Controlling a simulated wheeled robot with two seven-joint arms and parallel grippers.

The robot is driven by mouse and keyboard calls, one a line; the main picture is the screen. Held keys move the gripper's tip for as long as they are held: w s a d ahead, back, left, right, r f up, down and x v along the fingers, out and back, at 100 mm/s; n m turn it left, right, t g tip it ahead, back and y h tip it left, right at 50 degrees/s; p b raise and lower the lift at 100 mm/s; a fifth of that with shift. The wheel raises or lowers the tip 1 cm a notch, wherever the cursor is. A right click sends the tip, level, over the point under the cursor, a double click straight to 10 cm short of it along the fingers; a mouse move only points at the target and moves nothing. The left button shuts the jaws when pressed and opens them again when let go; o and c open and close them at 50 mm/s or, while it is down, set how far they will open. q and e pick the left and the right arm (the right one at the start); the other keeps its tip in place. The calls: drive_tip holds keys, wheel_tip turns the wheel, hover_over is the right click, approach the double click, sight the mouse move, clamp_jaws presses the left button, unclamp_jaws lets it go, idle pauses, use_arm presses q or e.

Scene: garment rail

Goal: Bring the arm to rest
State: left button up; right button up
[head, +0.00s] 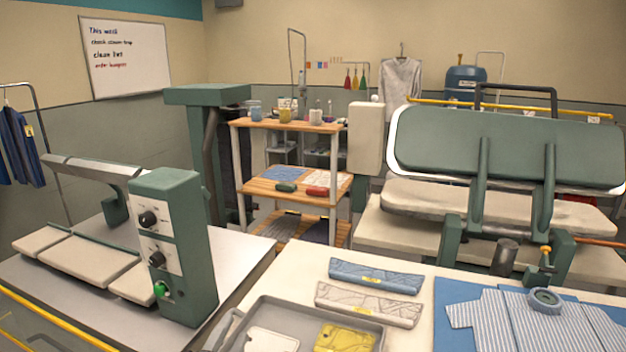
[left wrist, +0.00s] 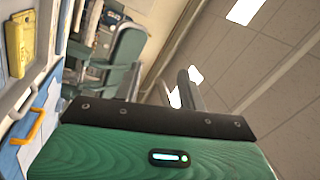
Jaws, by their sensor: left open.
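My left gripper (left wrist: 189,86) shows only in the left wrist view, beyond my green wrist housing with its dark edge strip. Its grey fingers stand out past the strip, and I see nothing held between them. It is clear of the table, with ceiling and wall behind it. I cannot make out either gripper in the head view. My right gripper is not in view.
A green control box (head: 175,245) stands left; a large press (head: 510,150) stands right. Shelves (head: 290,190) are behind.

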use_arm(q)
drive_tip(key=s+a+f+n+g+y, duration=0.3)
drive_tip(key=s+a+f+n+g, duration=0.15)
drive_tip(key=f, duration=0.35)
drive_tip(key=s+a+f+n+g+y, duration=0.3)
drive_tip(key=s+f+n, duration=0.1)
drive_tip(key=f+n, duration=0.25)
drive_tip(key=s+f+n+g, duration=0.2)
drive_tip(key=s+f+g, duration=0.25)
drive_tip(key=s, duration=0.35)
drive_tip(key=s+f+n+g, duration=0.2)
drive_tip(key=s+f+g, duration=0.25)
drive_tip(key=s, duration=0.45)
wheel_tip(320, 180, down, 32)
drive_tip(key=g, duration=0.1)
drive_tip(key=s+a+f, duration=0.2)
drive_tip(key=s+f, duration=0.7)
drive_tip(key=s+a+f+g, duration=0.1)
drive_tip(key=s+a+f, duration=0.1)
drive_tip(key=s+f, duration=0.8)
drive_tip(key=shift+s+f, duration=0.15)
drive_tip(key=shift+f, duration=0.05)
drive_tip(key=shift+a, duration=0.1)
drive_tip(key=shift+c, duration=0.5)
